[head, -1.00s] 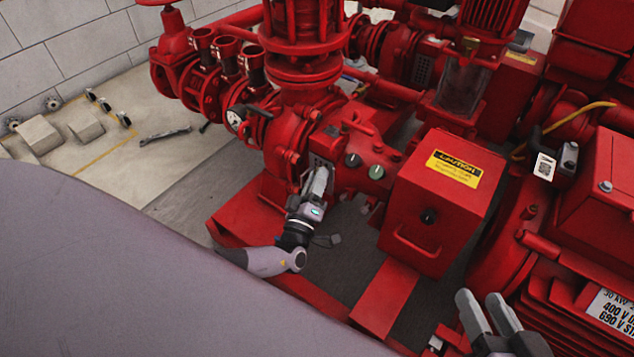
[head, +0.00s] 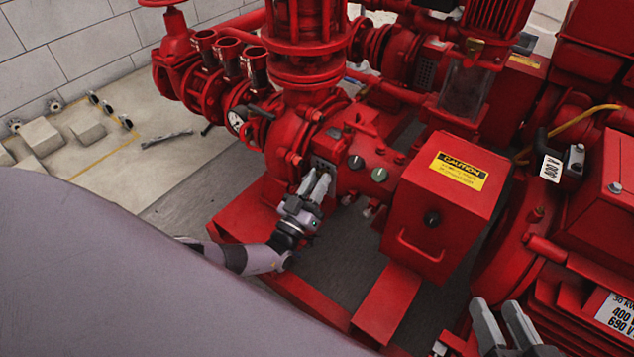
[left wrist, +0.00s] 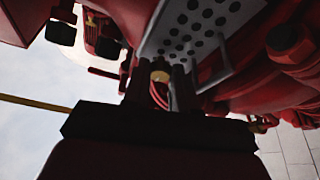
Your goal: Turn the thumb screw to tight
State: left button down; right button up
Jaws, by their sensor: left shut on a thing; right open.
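My left gripper (head: 317,184) is at the front of the red pump casing, just below a grey perforated plate (head: 323,164). In the left wrist view a small brass-coloured piece, which looks like the thumb screw (left wrist: 160,75), sits between the two dark fingertips, under the perforated plate (left wrist: 190,28). The gripper is shut on it. In the head view the fingers hide the screw, and its turn angle cannot be read. My right gripper (head: 502,322) is open and empty at the bottom right, away from the screw.
A red control box (head: 440,210) with a caution label stands further right. A red base frame (head: 385,300) runs below. A wrench (head: 167,138) lies on the floor at left.

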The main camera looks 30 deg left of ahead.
dwell(0.4)
pick_arm(q)
jog(key=c, duration=0.9)
grip_release()
jog(key=shift+a, duration=0.1)
